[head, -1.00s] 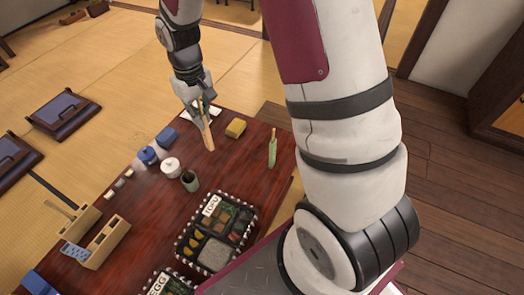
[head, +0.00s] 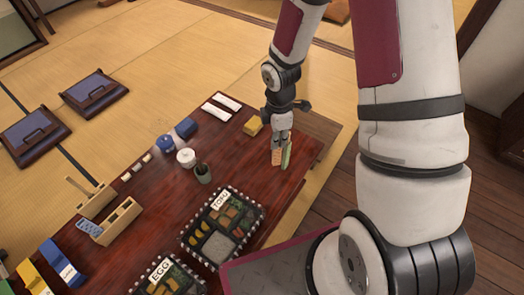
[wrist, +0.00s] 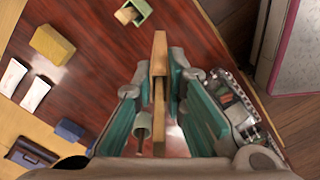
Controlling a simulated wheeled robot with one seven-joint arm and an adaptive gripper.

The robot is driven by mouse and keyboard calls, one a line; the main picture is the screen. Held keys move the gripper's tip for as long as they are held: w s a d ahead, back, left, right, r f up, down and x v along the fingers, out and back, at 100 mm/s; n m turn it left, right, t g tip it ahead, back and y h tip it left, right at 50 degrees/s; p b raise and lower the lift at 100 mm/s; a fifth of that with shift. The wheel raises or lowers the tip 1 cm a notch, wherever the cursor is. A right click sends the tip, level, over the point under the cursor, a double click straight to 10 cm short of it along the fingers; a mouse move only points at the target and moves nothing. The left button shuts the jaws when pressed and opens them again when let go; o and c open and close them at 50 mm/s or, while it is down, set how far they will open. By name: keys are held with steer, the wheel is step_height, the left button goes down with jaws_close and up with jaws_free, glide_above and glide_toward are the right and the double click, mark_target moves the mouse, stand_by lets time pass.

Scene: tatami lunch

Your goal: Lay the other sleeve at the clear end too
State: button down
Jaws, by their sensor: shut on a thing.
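Two white paper-like sleeves (head: 221,107) lie side by side at the far end of the dark red table (head: 140,200); they also show at the left of the wrist view (wrist: 24,85). My gripper (head: 281,138) is away from them, over the table's right part. It is shut on a long, flat tan piece (wrist: 159,60), held upright between the teal finger pads; the piece also shows in the head view (head: 276,156). Close beside it stands a green holder (head: 288,155), with a tan stick in its mouth in the wrist view (wrist: 132,14). I cannot tell whether they touch.
A yellow block (head: 253,125) lies between the sleeves and my gripper. A blue box (head: 186,128), a white lidded pot (head: 186,158) and a dark cup (head: 203,173) stand nearer the middle. The tofu bento box (head: 222,227) lies at the front.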

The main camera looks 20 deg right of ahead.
steer(key=s+a+f+n, duration=0.1)
steer(key=s+f+n, duration=0.25)
steer(key=n, duration=0.45)
steer(key=w+f+b, duration=0.2)
steer(key=w, duration=0.6)
steer(key=w+a+f+b, duration=0.1)
steer(key=w+f+b, duration=0.1)
steer(key=w, duration=0.5)
steer(key=shift+w+f, duration=0.4)
steer(key=shift+f, duration=0.05)
steer(key=c, duration=2)
jaws_free()
steer(key=shift+f, duration=0.15)
steer(key=shift+c, duration=0.2)
steer(key=o, duration=0.4)
